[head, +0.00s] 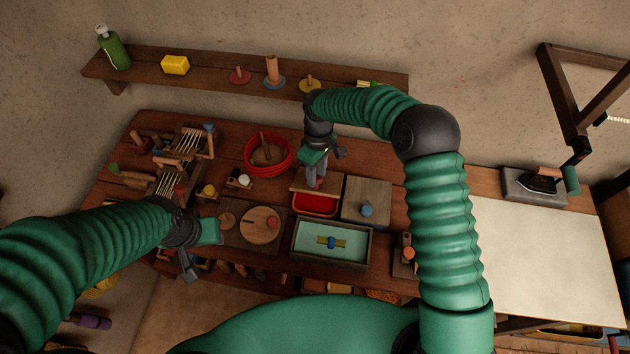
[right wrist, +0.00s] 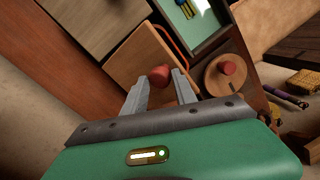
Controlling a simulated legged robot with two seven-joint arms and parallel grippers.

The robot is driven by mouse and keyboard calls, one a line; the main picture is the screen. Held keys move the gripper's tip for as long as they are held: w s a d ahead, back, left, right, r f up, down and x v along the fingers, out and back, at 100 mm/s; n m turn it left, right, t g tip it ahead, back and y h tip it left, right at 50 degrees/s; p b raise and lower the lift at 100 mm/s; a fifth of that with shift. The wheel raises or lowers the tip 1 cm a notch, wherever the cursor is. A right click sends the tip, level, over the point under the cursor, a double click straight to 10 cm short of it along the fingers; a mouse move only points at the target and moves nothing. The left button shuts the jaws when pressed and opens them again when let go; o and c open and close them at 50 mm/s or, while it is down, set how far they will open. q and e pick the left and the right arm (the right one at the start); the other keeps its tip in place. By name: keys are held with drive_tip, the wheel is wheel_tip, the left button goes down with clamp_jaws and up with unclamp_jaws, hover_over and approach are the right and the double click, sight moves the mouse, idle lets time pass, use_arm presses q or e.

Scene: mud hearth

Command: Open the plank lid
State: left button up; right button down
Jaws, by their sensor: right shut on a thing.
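The plank lid (head: 301,181) is a flat brown board with a red knob. It sits at the back of a small box with a red inside (head: 315,204), and the front of that box shows uncovered. My right gripper (head: 316,179) is above the lid, shut on its red knob. In the right wrist view the lid (right wrist: 148,62) lies beyond my fingers, with the red knob (right wrist: 158,75) between them. A strip of the red inside shows past its edge. My left gripper (head: 188,264) hangs near the table's front left; its finger opening is unclear.
A grey-brown lid with a blue knob (head: 367,209) is just right of the red box. A tray with a pale green inside (head: 307,249) is in front. A red coil (head: 288,165) is at the left. A shelf (head: 215,72) runs behind; a pale board (head: 545,250) lies right.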

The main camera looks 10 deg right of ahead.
use_arm(q)
drive_tip(key=shift+s+a, duration=0.1)
use_arm(e)
drive_tip(key=shift+w+d+r, duration=0.2)
drive_tip(key=shift+w+d, duration=0.25)
drive_tip(key=shift+w, duration=0.2)
drive_tip(key=c, duration=1.2)
unclamp_jaws()
drive_tip(key=shift+f, duration=0.1)
drive_tip(key=shift+o, duration=0.7)
drive_tip(key=shift+w+d+f, duration=0.1)
drive_tip(key=shift+w+f, duration=0.05)
drive_tip(key=shift+w, duration=0.1)
drive_tip(key=shift+w+d, duration=0.1)
drive_tip(key=shift+w, duration=0.05)
drive_tip(key=shift+s, duration=0.2)
use_arm(q)
drive_tip(key=shift+w+d, duration=0.25)
drive_tip(key=shift+w, duration=0.2)
use_arm(e)
drive_tip(key=shift+a, duration=0.2)
